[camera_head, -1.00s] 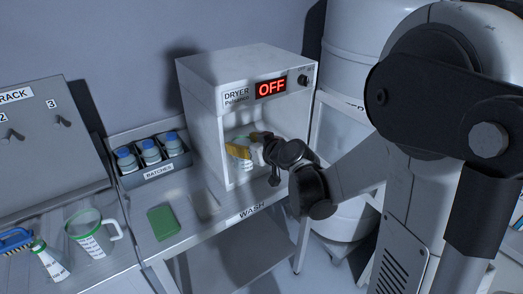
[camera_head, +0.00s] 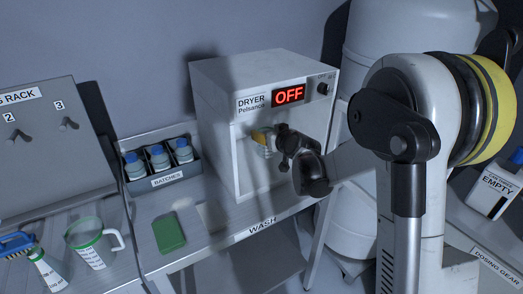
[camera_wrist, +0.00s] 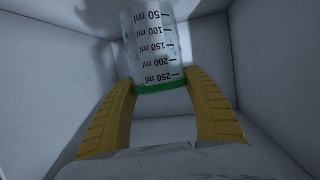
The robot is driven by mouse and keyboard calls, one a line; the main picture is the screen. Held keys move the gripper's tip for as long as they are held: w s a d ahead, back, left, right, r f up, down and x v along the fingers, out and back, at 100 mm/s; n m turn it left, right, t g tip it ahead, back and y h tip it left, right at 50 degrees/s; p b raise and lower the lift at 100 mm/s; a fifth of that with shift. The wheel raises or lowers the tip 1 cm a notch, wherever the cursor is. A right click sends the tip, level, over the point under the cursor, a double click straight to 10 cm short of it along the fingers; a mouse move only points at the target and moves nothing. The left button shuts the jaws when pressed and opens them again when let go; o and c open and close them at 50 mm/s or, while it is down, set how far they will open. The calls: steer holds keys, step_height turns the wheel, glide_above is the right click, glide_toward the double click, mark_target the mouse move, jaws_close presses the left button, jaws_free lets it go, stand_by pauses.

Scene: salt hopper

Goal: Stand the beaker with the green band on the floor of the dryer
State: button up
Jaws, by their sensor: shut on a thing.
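The beaker with the green band (camera_wrist: 152,48) is clear with black volume marks. It sits between the yellow fingers of my gripper (camera_wrist: 160,82), which is shut on it close to the band. In the wrist view, grey walls surround it and its numbers read upside down. In the head view, my gripper (camera_head: 265,138) is inside the open front of the dryer (camera_head: 218,150), a white box whose display reads OFF.
A labelled batch rack (camera_head: 169,180) with blue-capped bottles stands left of the dryer. A green pad (camera_head: 169,232) lies on the wash counter. A green-rimmed jug (camera_head: 92,243) and a blue brush (camera_head: 16,243) are at lower left. White tanks stand right of the dryer.

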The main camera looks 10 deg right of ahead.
steer(key=shift+w+a+f, duration=0.55)
steer(key=shift+a+f, duration=0.05)
steer(key=shift+a, duration=0.25)
steer(key=shift+a+f, duration=0.1)
steer(key=shift+f, duration=0.1)
step_height(320, 180, down, 4)
steer(key=shift+r+b, duration=0.1)
steer(key=shift+b, duration=1.05)
steer(key=shift+r, duration=0.1)
steer(key=o, duration=1.2)
